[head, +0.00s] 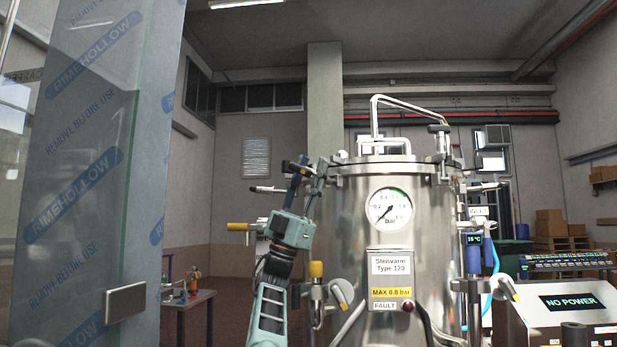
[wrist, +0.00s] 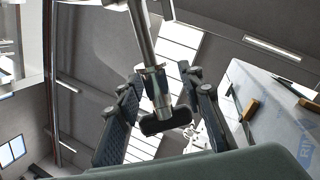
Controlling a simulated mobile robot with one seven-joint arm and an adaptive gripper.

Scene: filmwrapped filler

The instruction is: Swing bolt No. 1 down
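The steel vessel (head: 385,250) stands in the middle of the head view, with a gauge (head: 389,209) and a lid on top. My gripper (head: 308,168) is at the left side of its lid rim. In the wrist view, my gripper's two fingers (wrist: 163,85) stand apart on either side of a metal bolt (wrist: 146,35) with a dark crosswise end (wrist: 166,121). Gaps seem to show beside the bolt; contact is unclear. In the head view this bolt is mostly hidden by my gripper. No number is readable on it. Another black-tipped bolt (head: 268,189) sticks out left of my gripper.
A yellow-ended handle (head: 238,227) and a yellow-capped fitting (head: 316,269) are near my arm. A film-wrapped glass panel (head: 80,180) stands at left. A console reading NO POWER (head: 570,303) is at right. A small table (head: 190,301) stands behind at left.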

